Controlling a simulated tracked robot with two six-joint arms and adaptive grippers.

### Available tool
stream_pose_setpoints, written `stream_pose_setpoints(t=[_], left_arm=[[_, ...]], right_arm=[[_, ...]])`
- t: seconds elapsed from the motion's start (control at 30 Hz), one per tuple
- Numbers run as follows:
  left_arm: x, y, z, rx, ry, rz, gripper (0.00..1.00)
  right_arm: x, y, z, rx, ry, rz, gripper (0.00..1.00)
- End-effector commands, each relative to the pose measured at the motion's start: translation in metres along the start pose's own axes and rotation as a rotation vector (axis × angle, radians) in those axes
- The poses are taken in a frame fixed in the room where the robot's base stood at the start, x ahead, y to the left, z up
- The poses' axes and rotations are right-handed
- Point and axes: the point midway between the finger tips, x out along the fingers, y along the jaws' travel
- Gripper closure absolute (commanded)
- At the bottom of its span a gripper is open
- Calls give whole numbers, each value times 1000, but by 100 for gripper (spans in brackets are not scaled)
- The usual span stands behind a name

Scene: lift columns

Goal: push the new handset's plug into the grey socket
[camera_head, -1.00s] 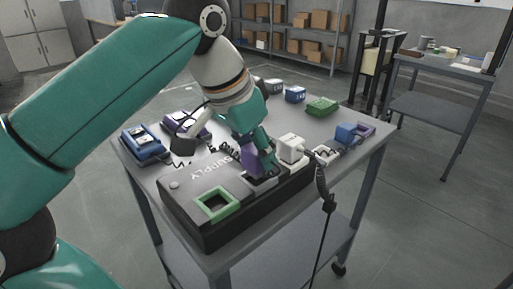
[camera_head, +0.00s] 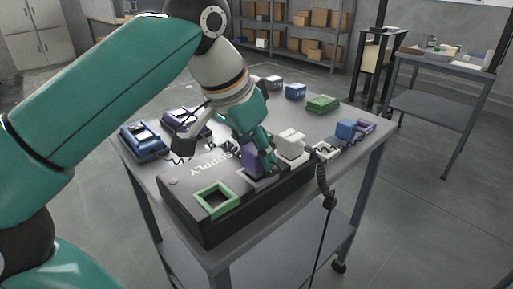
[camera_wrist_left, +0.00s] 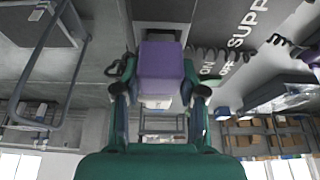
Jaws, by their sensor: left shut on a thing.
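The purple plug (camera_head: 250,160) is held by my left gripper (camera_head: 265,150) over the grey socket (camera_head: 259,177) in the middle of the dark supply box. In the left wrist view, the plug (camera_wrist_left: 163,72) sits between the two green fingers, which press on its sides. The fingers and plug partly cover the socket, so I cannot tell whether the plug's end is inside its opening. My right gripper is not in view.
The supply box (camera_head: 228,221) also has a green-rimmed socket (camera_head: 215,200) at the left and a white plug (camera_head: 291,145) at the right, with a black coiled cord (camera_head: 321,178). Blue (camera_head: 143,140) and purple handsets stand behind. Small blue and green blocks (camera_head: 322,104) stand farther back.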

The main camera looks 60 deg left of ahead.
Motion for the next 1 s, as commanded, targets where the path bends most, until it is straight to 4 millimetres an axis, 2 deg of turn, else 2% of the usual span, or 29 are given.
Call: stream_pose_setpoints(t=[0.87, 0.9, 1.0], left_arm=[[9, 0, 4, 0, 2, 0, 90], [9, 0, 4, 0, 2, 0, 54], [9, 0, 4, 0, 2, 0, 38]], right_arm=[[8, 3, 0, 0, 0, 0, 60], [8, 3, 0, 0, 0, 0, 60], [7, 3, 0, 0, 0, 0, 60]])
